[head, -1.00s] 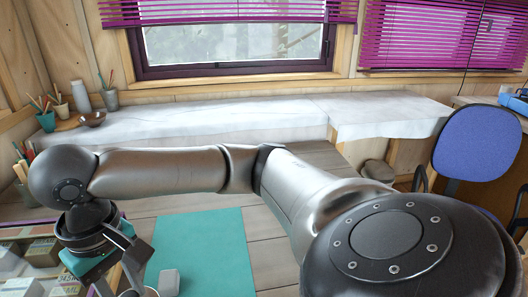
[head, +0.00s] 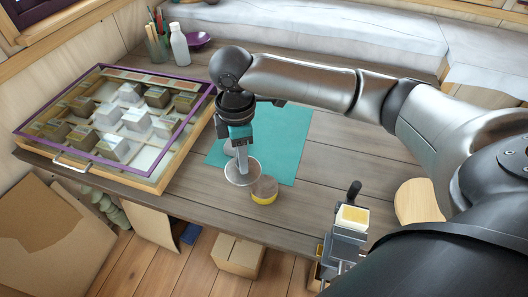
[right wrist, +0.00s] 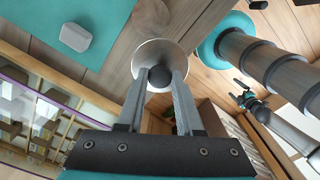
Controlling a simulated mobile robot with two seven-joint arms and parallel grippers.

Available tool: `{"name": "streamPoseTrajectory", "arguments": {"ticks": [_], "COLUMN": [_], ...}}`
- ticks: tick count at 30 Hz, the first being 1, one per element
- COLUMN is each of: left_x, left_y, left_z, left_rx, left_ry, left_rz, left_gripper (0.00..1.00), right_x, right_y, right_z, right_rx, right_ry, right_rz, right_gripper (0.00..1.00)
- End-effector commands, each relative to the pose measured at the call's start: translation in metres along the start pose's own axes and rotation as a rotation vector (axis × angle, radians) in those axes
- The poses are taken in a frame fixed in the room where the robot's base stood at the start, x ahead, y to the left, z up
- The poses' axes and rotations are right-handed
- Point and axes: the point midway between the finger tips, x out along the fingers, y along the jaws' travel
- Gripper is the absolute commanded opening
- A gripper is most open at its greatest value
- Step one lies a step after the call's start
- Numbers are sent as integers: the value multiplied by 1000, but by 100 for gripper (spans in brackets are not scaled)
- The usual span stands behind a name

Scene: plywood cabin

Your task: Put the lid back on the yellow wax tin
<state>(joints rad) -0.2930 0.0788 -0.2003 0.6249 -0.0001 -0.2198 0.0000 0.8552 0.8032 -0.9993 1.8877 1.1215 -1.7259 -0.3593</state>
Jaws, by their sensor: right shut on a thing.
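The yellow wax tin (head: 264,190) stands on the wooden table, its brown top uncovered; a brown round patch at the top of the right wrist view looks like it. My right gripper (head: 242,166) points down just left of the tin. In the right wrist view its fingers (right wrist: 160,74) are shut on the dark knob of a round pale metal lid (right wrist: 150,53). The lid also shows in the head view (head: 238,177), level and close beside the tin; whether it touches the table I cannot tell. A small dark gripper, apparently my left one (right wrist: 246,95), is far off in the right wrist view.
A teal mat (head: 285,152) lies behind the tin, with a grey block (right wrist: 75,37) on it. A purple-framed display case (head: 100,170) fills the table's left. A metal clamp (head: 345,245) holding a yellow-white block is at the front edge. A bottle (head: 180,48) stands behind.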

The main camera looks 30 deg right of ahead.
Motion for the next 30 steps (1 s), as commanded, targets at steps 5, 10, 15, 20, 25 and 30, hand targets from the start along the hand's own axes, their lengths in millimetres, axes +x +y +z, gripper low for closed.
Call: {"name": "streamPoseTrajectory", "arguments": {"ticks": [5, 10, 15, 20, 25, 30], "left_x": [-14, -25, -35, -42, -45, -43], "left_y": [0, 0, -1, -1, -1, -1], "left_z": [2, 3, 4, 4, 4, 4], "left_rx": [0, 0, -1, -1, -1, 0], "left_ry": [-4, -9, -12, -13, -14, -14], "left_rz": [0, 0, 0, 0, 0, 0], "left_gripper": [100, 100, 100, 100, 100, 100], "right_x": [11, 24, 38, 48, 55, 59], "right_y": [8, 16, 21, 24, 25, 26], "right_z": [10, 22, 36, 47, 54, 56], "right_rx": [-280, -553, -823, -1030, -1161, -1202], "right_ry": [-1, -1, -1, -1, -2, -2], "right_rz": [-4, -2, -2, -1, 1, 2], "right_gripper": [0, 0, 0, 0, 0, 0]}}
